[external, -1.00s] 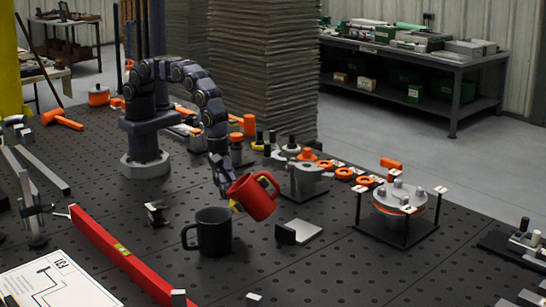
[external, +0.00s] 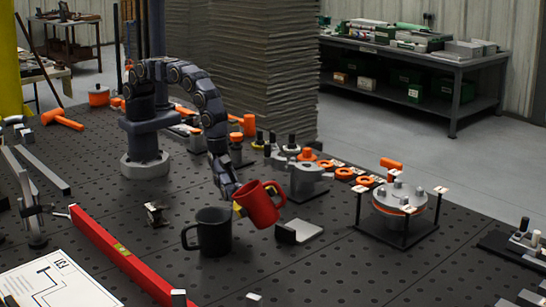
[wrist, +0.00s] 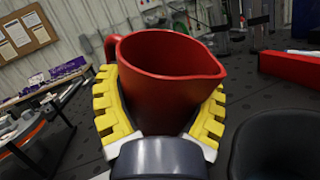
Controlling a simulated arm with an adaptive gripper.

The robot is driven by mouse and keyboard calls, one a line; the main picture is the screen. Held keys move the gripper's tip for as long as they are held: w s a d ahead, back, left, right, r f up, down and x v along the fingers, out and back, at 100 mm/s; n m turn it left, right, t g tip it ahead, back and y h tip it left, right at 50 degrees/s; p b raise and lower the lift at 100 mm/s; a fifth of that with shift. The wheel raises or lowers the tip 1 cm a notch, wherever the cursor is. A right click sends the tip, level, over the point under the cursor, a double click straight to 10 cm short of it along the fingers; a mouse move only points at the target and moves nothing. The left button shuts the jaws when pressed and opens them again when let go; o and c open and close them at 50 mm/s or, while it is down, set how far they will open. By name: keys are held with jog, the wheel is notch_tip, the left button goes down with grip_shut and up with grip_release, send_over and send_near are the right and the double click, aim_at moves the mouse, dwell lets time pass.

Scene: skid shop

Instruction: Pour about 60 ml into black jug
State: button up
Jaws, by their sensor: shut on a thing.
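The black jug (external: 212,234) stands upright on the perforated table, its handle to the left in the external view. It shows partly at the lower right of the wrist view (wrist: 280,145). My gripper (external: 238,200) is shut on a red jug (external: 260,205), with its yellow fingers on both sides of the body in the wrist view (wrist: 160,115). The red jug (wrist: 170,75) is held off the table, up and to the right of the black jug, and tilted toward it. Its contents and any stream are not visible.
A grey bracket (external: 299,231) lies right of the red jug. A small dark clamp (external: 155,214) stands left of the black jug. A red level (external: 120,256) lies at the front left. A round orange-and-grey fixture (external: 399,205) stands at the right.

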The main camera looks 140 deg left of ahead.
aim_at(270, 223)
jog(key=f, duration=0.1)
jog(key=f+n, duration=0.1)
jog(key=f, duration=0.1)
jog(key=w+a+f+n+g+y, duration=0.1)
jog(key=shift+w+f, duration=0.1)
jog(key=shift+f, duration=0.2)
jog(key=shift+w+a+f+n+y+p, duration=0.1)
jog(key=shift+w+a+n+y+p, duration=0.2)
jog(key=shift+n, duration=0.3)
jog(key=shift+w+a+f+n+g+y, duration=0.15)
jog(key=shift+w+a+f+n+g, duration=0.2)
jog(key=shift+n+g, duration=0.25)
jog(key=shift+w+a+f+n+g+y, duration=0.2)
jog(key=shift+w+f+n+g, duration=0.15)
jog(key=shift+n, duration=0.45)
